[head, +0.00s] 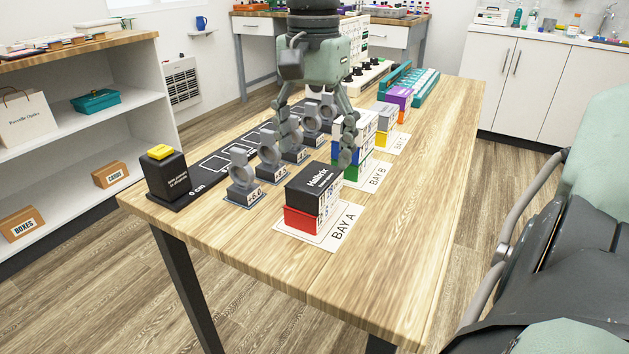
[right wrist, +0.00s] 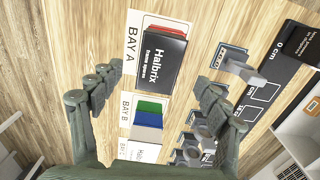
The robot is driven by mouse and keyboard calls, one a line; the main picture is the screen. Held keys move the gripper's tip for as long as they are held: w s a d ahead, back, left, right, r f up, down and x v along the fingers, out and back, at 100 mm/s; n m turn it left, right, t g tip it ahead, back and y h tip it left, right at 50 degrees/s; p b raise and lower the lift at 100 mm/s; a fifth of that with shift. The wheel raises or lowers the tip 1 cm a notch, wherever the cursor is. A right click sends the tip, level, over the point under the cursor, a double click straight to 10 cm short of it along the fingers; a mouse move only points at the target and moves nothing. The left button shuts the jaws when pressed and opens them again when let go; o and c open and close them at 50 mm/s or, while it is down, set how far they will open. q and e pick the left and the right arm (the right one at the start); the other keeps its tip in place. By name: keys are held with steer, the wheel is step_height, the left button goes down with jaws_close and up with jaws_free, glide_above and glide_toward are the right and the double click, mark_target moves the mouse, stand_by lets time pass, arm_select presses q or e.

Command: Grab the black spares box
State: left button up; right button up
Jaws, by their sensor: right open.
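The black box (head: 314,186) with white "Halbrix" lettering lies on top of a red box (head: 306,219) on the BAY A card (head: 338,237), near the table's front. The black box also shows in the right wrist view (right wrist: 160,62), above the middle, with red edging past its far side. My right gripper (head: 318,152) is open and empty, fingers down, above and behind the black box, around BAY B. In the right wrist view its fingers (right wrist: 150,92) stand apart at either side, and the black box is between and beyond them, apparently untouched. My left gripper is not in view.
Green, blue and white boxes (head: 352,172) stack at BAY B, partly behind my right fingers. Grey lens stands (head: 242,180) line the left, beside a black strip and a black block with a yellow top (head: 166,176). The table's front right is clear.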

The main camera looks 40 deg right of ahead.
mark_target(315, 176)
steer(key=f, duration=0.6)
steer(key=shift+d, duration=0.25)
steer(key=shift+w, duration=0.1)
steer(key=c, duration=1.3)
